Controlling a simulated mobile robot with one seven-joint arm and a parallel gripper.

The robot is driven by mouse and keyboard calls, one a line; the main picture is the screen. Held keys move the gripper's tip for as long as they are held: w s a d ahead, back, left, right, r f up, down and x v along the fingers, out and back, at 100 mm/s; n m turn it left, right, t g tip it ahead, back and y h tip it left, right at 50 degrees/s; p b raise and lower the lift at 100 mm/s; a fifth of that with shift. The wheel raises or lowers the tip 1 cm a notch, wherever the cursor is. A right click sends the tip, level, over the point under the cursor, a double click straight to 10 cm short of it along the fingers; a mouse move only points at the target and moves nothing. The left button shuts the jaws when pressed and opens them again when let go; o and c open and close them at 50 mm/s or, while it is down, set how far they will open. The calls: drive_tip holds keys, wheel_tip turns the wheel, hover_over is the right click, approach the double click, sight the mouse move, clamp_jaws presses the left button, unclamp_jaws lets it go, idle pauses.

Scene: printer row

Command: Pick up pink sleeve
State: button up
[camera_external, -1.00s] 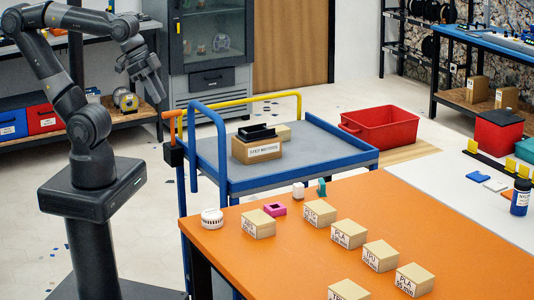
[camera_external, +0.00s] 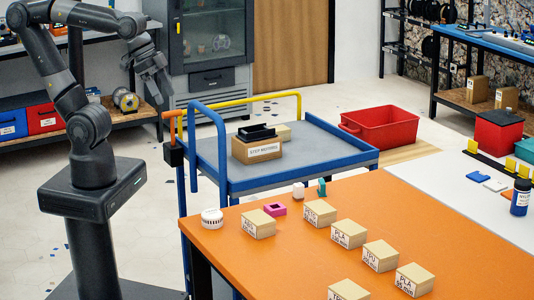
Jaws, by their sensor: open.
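The pink sleeve (camera_external: 275,209) is a small square pink piece with a dark opening in its top. It sits on the orange table (camera_external: 430,230) near its far left edge.
A white round part (camera_external: 212,218), a labelled box (camera_external: 258,224) and a small white piece (camera_external: 298,190) stand close around the sleeve, with a teal piece (camera_external: 321,188) nearby. The blue cart (camera_external: 330,163) stands behind the table, carrying a cardboard box (camera_external: 257,150).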

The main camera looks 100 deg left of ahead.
drive_tip(key=w+n+g, duration=0.2)
drive_tip(key=w, duration=0.7)
drive_tip(key=n+g, duration=0.3)
drive_tip(key=n, duration=0.3)
hover_over(275, 210)
drive_tip(key=s+a, duration=0.1)
drive_tip(key=a, duration=0.2)
wheel_tip(275, 210, down, 18)
drive_tip(key=f, duration=0.5)
drive_tip(key=shift+s+d+f, duration=0.1)
drive_tip(key=shift+d+f, duration=0.1)
drive_tip(key=shift+f, duration=0.1)
drive_tip(key=shift+w+d+f, duration=0.15)
drive_tip(key=shift+f, duration=1.25)
drive_tip(key=shift+w+d+f, duration=0.1)
drive_tip(key=shift+w+f, duration=0.05)
drive_tip(key=shift+f, duration=1.2)
drive_tip(key=shift+c, duration=0.3)
drive_tip(key=c, duration=1)
